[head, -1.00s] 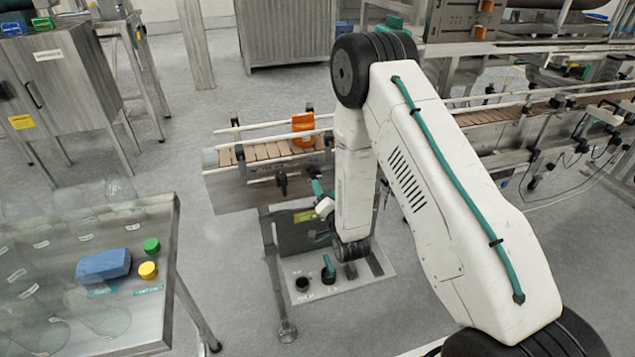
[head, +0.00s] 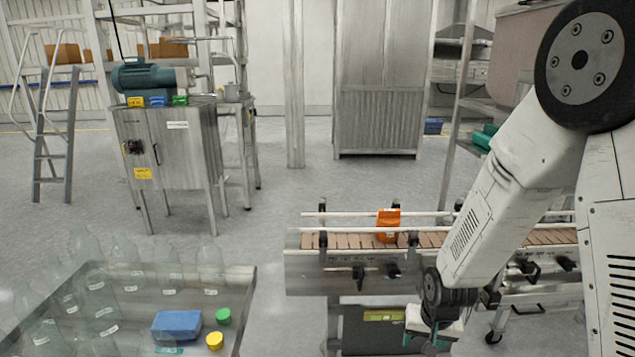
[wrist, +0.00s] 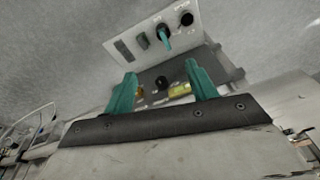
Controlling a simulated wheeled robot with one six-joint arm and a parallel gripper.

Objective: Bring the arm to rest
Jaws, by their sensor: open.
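My arm comes in from the right of the head view and bends down at the elbow. My gripper (wrist: 161,84) is in the wrist view, with two teal fingers spread apart and nothing held between them. In the head view only part of the gripper shows, low in the picture below the dark wrist joint, in front of the conveyor. Beyond the fingers, the wrist view shows a pale control panel (wrist: 185,22) with a teal-handled switch (wrist: 164,36) and dark knobs. The fingers look apart from the panel.
At lower left, a table (head: 245,285) holds clear bottles, a blue block (head: 177,325), a green cap (head: 223,316) and a yellow cap (head: 214,340). A metal cabinet (head: 165,170) stands behind. Open floor lies between.

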